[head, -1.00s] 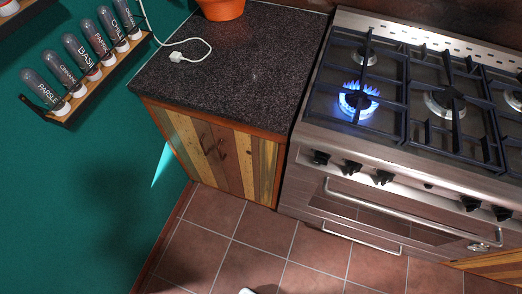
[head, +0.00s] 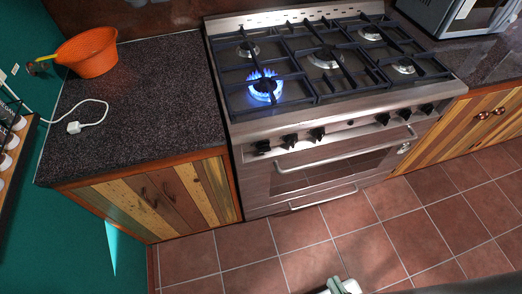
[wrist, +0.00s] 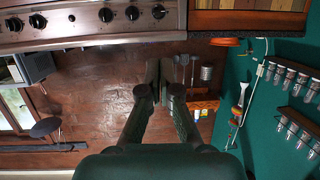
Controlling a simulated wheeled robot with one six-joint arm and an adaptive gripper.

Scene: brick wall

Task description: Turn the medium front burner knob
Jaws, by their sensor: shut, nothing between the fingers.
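The steel stove (head: 300,112) stands against the back wall in the head view. Its front panel bears a row of black knobs, with a left group of three, including the middle one (head: 290,141), and a right group (head: 409,113). I cannot tell which is the medium front burner knob. The front left burner (head: 264,85) burns with a blue flame; the other burners show no flame. In the wrist view, several knobs (wrist: 132,12) line the top edge. My gripper (wrist: 160,68) is shut and empty there, apart from the knobs.
A dark counter (head: 150,85) with an orange pot (head: 88,53) and a white plug (head: 75,127) stands left of the stove. The oven handle (head: 345,150) sticks out below the knobs. The tiled floor (head: 400,230) in front is largely clear. A microwave (head: 465,15) stands at the right.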

